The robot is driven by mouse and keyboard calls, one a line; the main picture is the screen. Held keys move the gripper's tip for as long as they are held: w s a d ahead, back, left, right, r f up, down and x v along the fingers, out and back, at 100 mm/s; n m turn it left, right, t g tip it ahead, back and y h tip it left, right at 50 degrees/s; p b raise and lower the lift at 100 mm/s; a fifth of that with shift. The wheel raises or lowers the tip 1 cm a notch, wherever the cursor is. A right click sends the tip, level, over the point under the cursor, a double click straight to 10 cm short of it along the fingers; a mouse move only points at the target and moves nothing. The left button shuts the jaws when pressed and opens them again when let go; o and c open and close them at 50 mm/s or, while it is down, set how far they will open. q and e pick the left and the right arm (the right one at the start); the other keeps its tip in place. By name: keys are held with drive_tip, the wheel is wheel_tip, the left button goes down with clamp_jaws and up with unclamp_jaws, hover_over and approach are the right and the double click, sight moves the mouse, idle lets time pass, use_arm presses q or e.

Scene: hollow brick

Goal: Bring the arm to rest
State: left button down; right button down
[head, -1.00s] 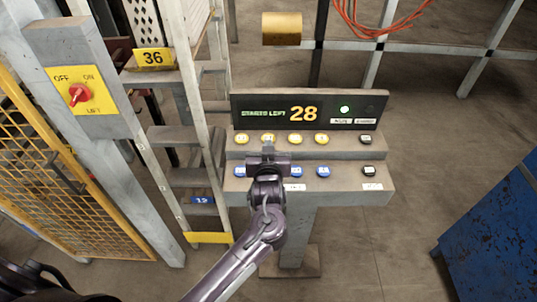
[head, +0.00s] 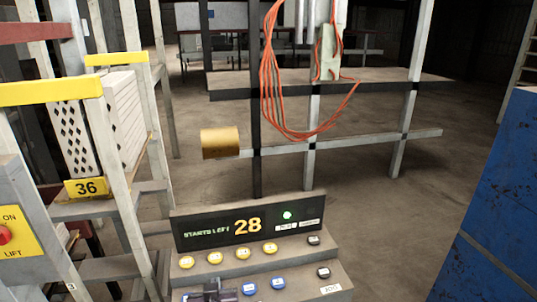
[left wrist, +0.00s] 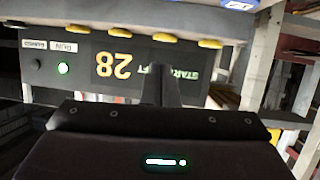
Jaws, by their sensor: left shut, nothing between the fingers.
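My left gripper (head: 214,290) shows at the bottom edge of the head view, over the lower button row of a grey console (head: 292,262). It is shut and holds nothing. Whether it touches a button cannot be told. Most of my left arm is below the picture. In the left wrist view the dark gripper body fills the lower part, and the shut fingers (left wrist: 160,85) stand in front of the console's display (left wrist: 125,62), which appears upside down. My right gripper is not in view.
The display (head: 245,225) reads "STARTS LEFT 28" with a green light (head: 287,215). Yellow buttons (head: 243,254) line the upper row. A rack marked 36 (head: 87,187) and a switch box (head: 15,232) stand left, a blue cabinet (head: 490,215) right. Orange cables (head: 268,80) hang behind.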

use_arm(q)
drive_tip(key=s+a+f+m+g+h, duration=0.15)
drive_tip(key=s+g, duration=0.35)
drive_tip(key=s, duration=0.6)
drive_tip(key=s+a+f+m+g+h, duration=0.1)
drive_tip(key=s+a+m+g+h, duration=0.3)
drive_tip(key=s, duration=0.8)
wheel_tip(320, 180, down, 34)
drive_tip(key=s+d+g+y+b, duration=0.1)
drive_tip(key=s+g+y+b, duration=0.15)
drive_tip(key=b, duration=0.25)
drive_tip(key=s+a+f+b, duration=0.1)
drive_tip(key=s+f+b, duration=0.1)
drive_tip(key=s+f, duration=0.7)
drive_tip(key=s+a+f+b, duration=0.2)
drive_tip(key=s+f, duration=0.8)
drive_tip(key=f, duration=0.3)
drive_tip(key=shift+s+a+f+g, duration=0.25)
drive_tip(key=shift+g, duration=0.2)
